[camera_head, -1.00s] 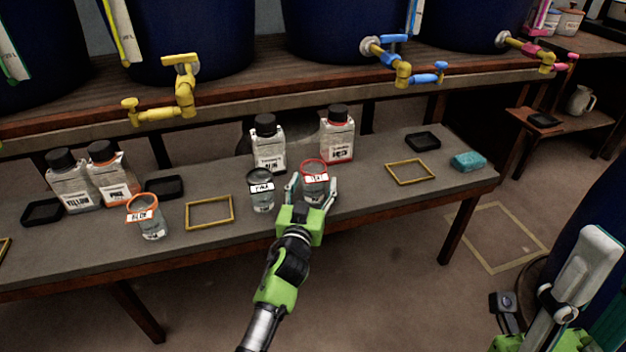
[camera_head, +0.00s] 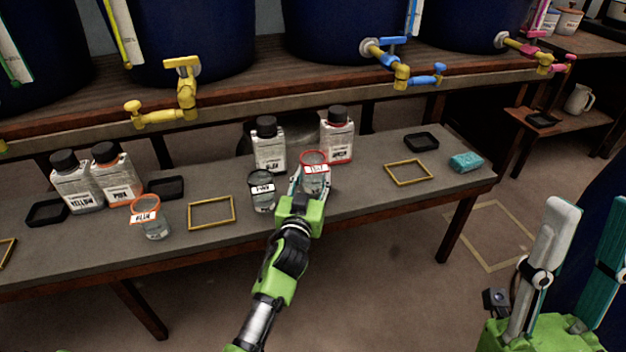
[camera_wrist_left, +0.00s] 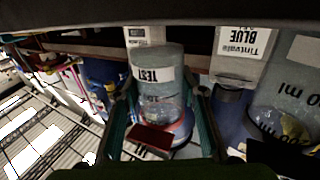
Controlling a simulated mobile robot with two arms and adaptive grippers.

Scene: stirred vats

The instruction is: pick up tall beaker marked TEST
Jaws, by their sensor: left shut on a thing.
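The tall clear beaker with a red rim (camera_head: 314,158) is at the table's middle, in front of the white bottle with red trim. Its TEST label shows upside down in the left wrist view (camera_wrist_left: 155,76). My left gripper (camera_head: 311,182) is shut on this beaker, one finger on each side of it. The gripper hides the beaker's base in the head view, so I cannot tell whether it touches the table. My right gripper (camera_head: 588,215) is at the lower right, open and empty, away from the table.
A dark-rimmed beaker (camera_head: 262,190) stands close left of my left gripper. Bottles (camera_head: 269,146) (camera_head: 338,137) stand behind. An orange-rimmed beaker (camera_head: 150,217), yellow frames (camera_head: 211,226) (camera_head: 408,184) and a teal sponge (camera_head: 466,162) are spread along the table. Vat taps (camera_head: 183,95) overhang the back.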

